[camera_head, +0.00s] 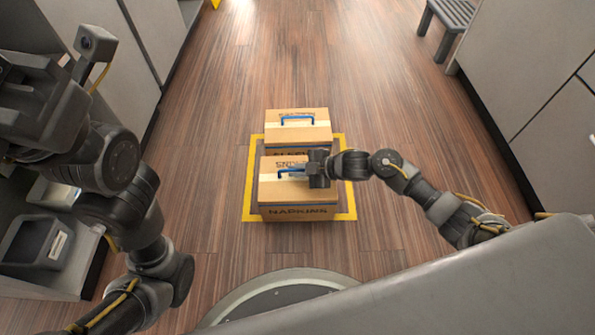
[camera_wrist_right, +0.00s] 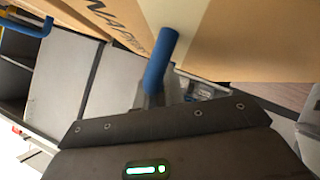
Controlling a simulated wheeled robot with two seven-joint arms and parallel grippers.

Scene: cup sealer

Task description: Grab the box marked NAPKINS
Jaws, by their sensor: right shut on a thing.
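The cardboard box marked NAPKINS (camera_head: 285,197) stands on the floor, the nearer of two boxes in the head view. It has a blue handle (camera_head: 290,169) on its top. My right gripper (camera_head: 309,174) is at the right part of this handle and shut on it. In the right wrist view the blue handle (camera_wrist_right: 160,62) runs down between the jaws, and the NAPKINS lettering shows on the box (camera_wrist_right: 225,40) behind. The fingertips are partly hidden. My left arm is raised at the left of the head view; its gripper fingers do not show.
A similar box (camera_head: 300,132) with a blue handle stands just behind. Grey cabinets line both sides, and a slatted bench (camera_head: 452,14) stands at the back right. The wooden floor beyond the boxes is clear.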

